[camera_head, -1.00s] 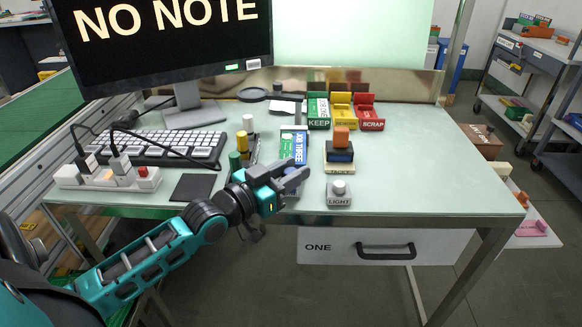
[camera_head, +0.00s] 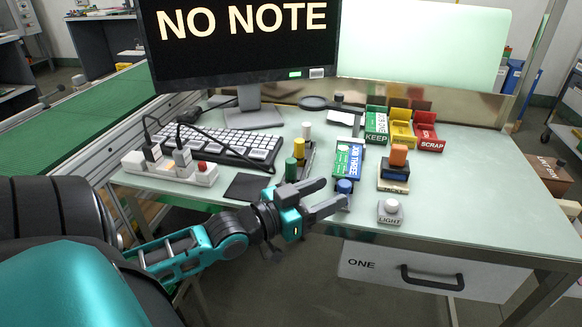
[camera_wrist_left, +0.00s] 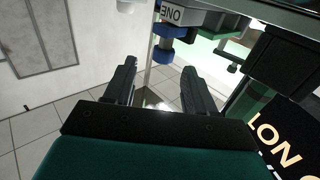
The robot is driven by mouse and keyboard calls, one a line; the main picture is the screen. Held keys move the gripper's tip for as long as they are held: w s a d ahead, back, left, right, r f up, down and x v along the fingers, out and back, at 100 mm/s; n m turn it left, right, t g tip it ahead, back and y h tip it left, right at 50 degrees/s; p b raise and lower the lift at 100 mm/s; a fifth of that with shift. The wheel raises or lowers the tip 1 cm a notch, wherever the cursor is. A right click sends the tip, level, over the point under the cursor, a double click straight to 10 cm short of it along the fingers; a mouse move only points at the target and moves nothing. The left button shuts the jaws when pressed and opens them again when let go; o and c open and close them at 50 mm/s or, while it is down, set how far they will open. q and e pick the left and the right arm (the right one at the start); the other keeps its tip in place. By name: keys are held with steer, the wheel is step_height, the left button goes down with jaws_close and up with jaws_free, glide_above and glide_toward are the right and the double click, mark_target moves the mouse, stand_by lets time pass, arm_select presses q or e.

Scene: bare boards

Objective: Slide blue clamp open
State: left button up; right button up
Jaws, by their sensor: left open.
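The blue clamp (camera_head: 344,187) shows as a blue knob at the near end of the JOB THREE board (camera_head: 348,160), close to the table's front edge. In the left wrist view its blue parts (camera_wrist_left: 163,55) lie ahead of the fingers, toward the top. My left gripper (camera_head: 334,193) is open and empty, its fingertips beside the knob in the head view. In the wrist view both fingers (camera_wrist_left: 158,70) point toward the clamp with a gap between them. I see no contact. Part of the clamp's lower side is hidden by a finger. My right gripper is out of view.
A LIGHT button (camera_head: 390,211) and a stacked block stamp (camera_head: 396,165) stand right of the clamp. A drawer (camera_head: 430,275) marked ONE is below the tabletop. The right of the table (camera_head: 490,180) is clear.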

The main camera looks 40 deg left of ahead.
arm_select(q)
steer(key=v, duration=0.7)
steer(key=shift+s+p, duration=0.35)
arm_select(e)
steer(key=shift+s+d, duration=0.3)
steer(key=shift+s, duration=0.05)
arm_select(q)
steer(key=shift+f, duration=0.15)
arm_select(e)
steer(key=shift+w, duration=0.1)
arm_select(q)
steer(key=s+d+f+g+y+p, duration=0.1)
steer(key=d+f+g+p, duration=0.1)
steer(key=d+f, duration=0.5)
steer(key=s+d+f+g+y+p, duration=0.1)
steer(key=s+d+f+g+p, duration=0.1)
steer(key=d+f, duration=0.5)
step_height(320, 180, down, 2)
steer(key=g+p, duration=0.1)
steer(key=g, duration=0.1)
steer(key=shift+s+d+g, duration=0.25)
steer(key=shift+s+g, duration=0.05)
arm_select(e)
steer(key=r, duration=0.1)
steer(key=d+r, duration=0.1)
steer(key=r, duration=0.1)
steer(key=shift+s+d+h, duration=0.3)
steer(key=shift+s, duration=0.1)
